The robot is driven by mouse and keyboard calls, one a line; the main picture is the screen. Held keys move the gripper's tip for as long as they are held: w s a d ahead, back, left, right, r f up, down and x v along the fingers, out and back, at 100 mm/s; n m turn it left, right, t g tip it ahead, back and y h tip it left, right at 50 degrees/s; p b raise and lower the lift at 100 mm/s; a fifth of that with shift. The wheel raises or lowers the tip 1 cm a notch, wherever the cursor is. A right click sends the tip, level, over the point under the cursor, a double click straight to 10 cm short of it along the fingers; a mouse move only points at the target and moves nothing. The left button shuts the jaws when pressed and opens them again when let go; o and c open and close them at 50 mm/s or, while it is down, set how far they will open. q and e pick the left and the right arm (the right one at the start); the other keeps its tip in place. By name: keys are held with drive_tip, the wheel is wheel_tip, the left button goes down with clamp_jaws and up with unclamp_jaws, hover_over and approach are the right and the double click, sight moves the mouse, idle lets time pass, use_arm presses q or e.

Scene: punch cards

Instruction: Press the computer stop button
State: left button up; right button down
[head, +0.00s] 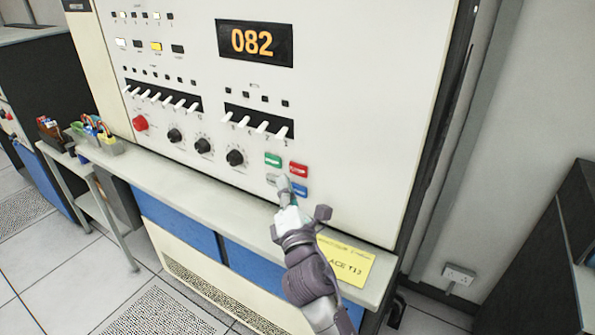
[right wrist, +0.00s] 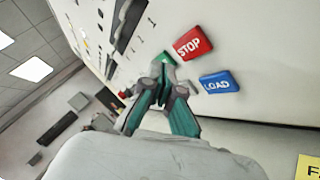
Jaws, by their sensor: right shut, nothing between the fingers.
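The computer's white front panel (head: 365,110) carries a small cluster of coloured buttons. The red STOP button (head: 298,170) is at the upper right of the cluster; its label reads clearly in the right wrist view (right wrist: 192,43). The blue LOAD button (right wrist: 219,83) is below it, also in the head view (head: 301,190). A green button (head: 273,160) is left of STOP, and a grey button (head: 271,178) is below the green. My right gripper (head: 284,184) is shut and empty, its tips at the cluster, below and left of STOP. Whether they touch the panel I cannot tell.
A display (head: 255,43) reads 082. A red round knob (head: 141,123), black dials (head: 235,157) and white switches line the panel. A ledge (head: 180,170) runs below, with a yellow card (head: 345,262) on it. The panel right of the buttons is bare.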

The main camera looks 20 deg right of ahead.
drive_tip(key=shift+s+a, duration=0.9)
drive_tip(key=shift+a, duration=0.25)
